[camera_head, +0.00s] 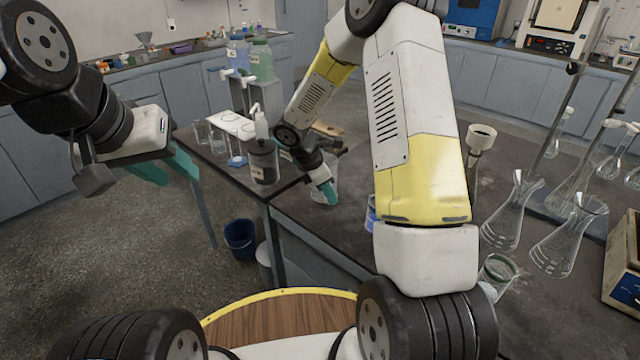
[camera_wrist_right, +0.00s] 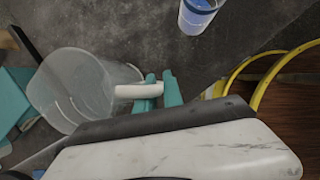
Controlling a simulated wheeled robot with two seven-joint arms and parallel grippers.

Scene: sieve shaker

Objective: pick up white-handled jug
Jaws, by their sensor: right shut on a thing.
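The white-handled jug is a clear, empty-looking vessel, seen large at the left of the right wrist view (camera_wrist_right: 75,88). Its white handle (camera_wrist_right: 136,91) lies between the teal fingers of my right gripper (camera_wrist_right: 160,90), which is shut on it. In the head view the jug (camera_head: 317,197) is at the dark bench's near edge, partly hidden by my right gripper (camera_head: 329,190). I cannot tell whether it touches the bench. My left gripper (camera_head: 168,168) is open and empty, over the floor left of the bench.
A beaker with blue liquid (camera_head: 370,214) stands right of the jug, partly behind my right arm. A dark bottle (camera_head: 263,162) stands to its left. Glass flasks (camera_head: 512,212) crowd the bench's right side. A blue bin (camera_head: 241,238) is on the floor.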

